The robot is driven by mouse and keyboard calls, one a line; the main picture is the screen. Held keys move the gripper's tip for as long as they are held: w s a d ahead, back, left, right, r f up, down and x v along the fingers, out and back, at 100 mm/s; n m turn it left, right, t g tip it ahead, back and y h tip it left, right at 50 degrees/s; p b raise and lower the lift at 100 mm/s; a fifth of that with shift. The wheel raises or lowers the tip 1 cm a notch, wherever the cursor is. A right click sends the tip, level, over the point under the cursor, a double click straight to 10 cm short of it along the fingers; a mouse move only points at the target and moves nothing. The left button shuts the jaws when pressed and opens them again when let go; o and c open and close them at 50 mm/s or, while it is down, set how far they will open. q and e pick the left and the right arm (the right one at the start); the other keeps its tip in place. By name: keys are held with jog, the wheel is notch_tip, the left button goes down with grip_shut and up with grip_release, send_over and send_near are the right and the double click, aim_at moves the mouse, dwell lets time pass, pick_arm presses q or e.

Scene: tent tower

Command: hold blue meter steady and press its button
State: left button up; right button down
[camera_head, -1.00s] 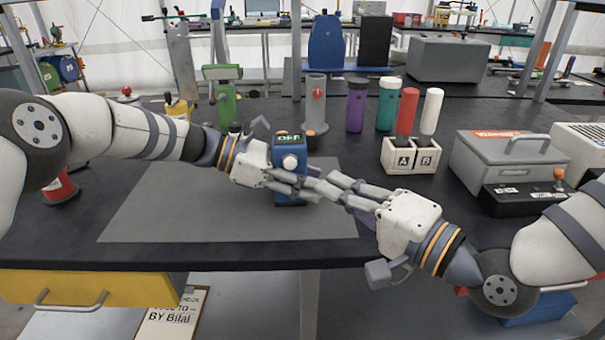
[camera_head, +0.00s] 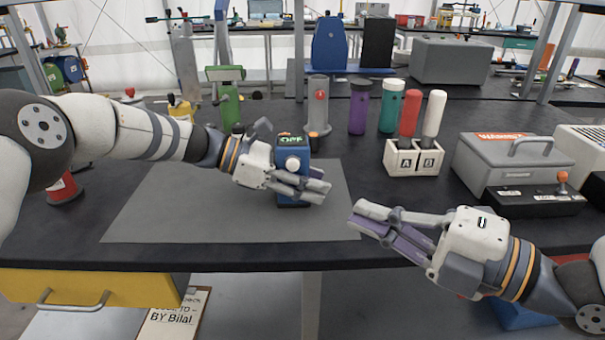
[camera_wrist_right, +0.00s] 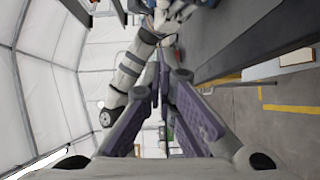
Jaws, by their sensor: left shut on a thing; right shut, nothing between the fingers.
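The blue meter (camera_head: 293,160) stands upright on the grey mat (camera_head: 180,212) in the head view. Its small top display shows green letters that look like OFF, and a round white knob or button is on its front. My left gripper (camera_head: 312,184) is shut on the meter, with fingers across its lower front that hide part of it. My right gripper (camera_head: 359,217) is shut and empty, to the right of and nearer than the meter, apart from it. Its closed fingers (camera_wrist_right: 160,78) fill the middle of the right wrist view, where the meter cannot be made out.
A block marked A and B (camera_head: 413,158) holds a red and a white cylinder. Purple (camera_head: 358,107) and green (camera_head: 391,106) bottles stand behind the meter. A grey lidded box (camera_head: 505,162) and a black switch box (camera_head: 534,199) are at right. The mat's front is clear.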

aim_at(293, 165)
jog(key=w+d+x, duration=0.1)
jog(key=w+x, duration=0.1)
jog(key=x, duration=1)
jog(key=shift+w, duration=0.35)
